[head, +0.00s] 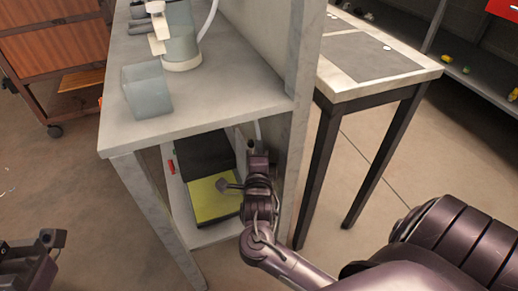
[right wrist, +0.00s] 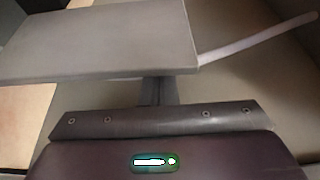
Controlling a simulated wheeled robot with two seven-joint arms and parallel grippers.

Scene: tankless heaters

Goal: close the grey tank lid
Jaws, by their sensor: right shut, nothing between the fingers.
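My right gripper (head: 258,162) is below the grey tabletop, at the right side of the lower shelf. In the right wrist view its closed fingers (right wrist: 158,91) meet or pass behind the edge of a flat grey panel (right wrist: 100,42). I cannot tell whether they touch it or whether this panel is the tank lid. In the head view, a dark panel (head: 203,152) stands behind a yellow-green surface (head: 213,198) on the lower shelf, left of the right gripper. My left gripper (head: 42,248) shows partly at the lower left, away from the shelf. Its jaws are unclear.
The grey table (head: 228,95) overhangs the shelf, and its right upright stands close to my right arm. A blue-grey open container (head: 147,90) and a device with a white base (head: 183,62) stand on top. A second table (head: 375,62) is at right. Floor is clear at left.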

